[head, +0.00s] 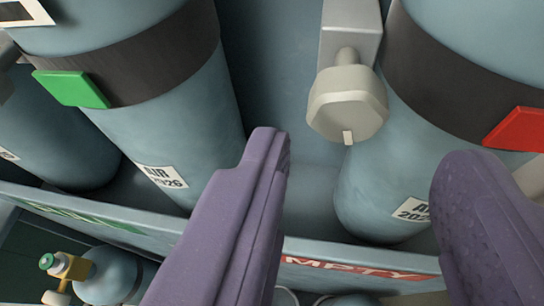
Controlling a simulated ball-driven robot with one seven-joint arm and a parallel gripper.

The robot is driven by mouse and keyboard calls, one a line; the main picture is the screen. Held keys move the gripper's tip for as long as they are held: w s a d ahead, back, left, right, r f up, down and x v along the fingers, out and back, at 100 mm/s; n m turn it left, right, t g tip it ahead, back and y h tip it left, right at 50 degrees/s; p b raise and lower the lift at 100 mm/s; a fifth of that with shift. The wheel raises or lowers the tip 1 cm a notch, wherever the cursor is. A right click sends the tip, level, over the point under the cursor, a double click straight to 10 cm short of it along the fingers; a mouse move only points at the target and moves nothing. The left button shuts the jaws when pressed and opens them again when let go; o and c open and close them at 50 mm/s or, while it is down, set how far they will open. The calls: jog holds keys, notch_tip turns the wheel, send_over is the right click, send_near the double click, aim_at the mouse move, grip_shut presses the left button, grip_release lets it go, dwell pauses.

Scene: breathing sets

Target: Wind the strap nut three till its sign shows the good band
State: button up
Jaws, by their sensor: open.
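A pale strap nut (346,103) with a white mark on its lower face sits on a grey bracket (350,36) at the upper middle. I cannot read a number on it. To its right a dark strap (450,85) goes around a blue-grey cylinder (372,200), and a red sign (516,129) sits on that strap. On the left another dark strap (150,62) carries a green sign (71,89). My gripper (362,160) is open, with its two purple fingers apart, below and either side of the nut; nothing is between them.
The left cylinder (185,135) and the right one stand behind a rack ledge (330,252) with a red "EMPTY" label (355,270). A smaller cylinder with a yellow and green valve (68,266) lies lower left. A gap separates the two large cylinders.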

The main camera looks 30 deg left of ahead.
aim_at(350, 113)
jog(key=b+x, duration=0.3)
jog(key=x, duration=0.4)
jog(key=shift+w+a+f, duration=0.2)
jog(key=shift+w, duration=0.1)
jog(key=shift+c, duration=0.3)
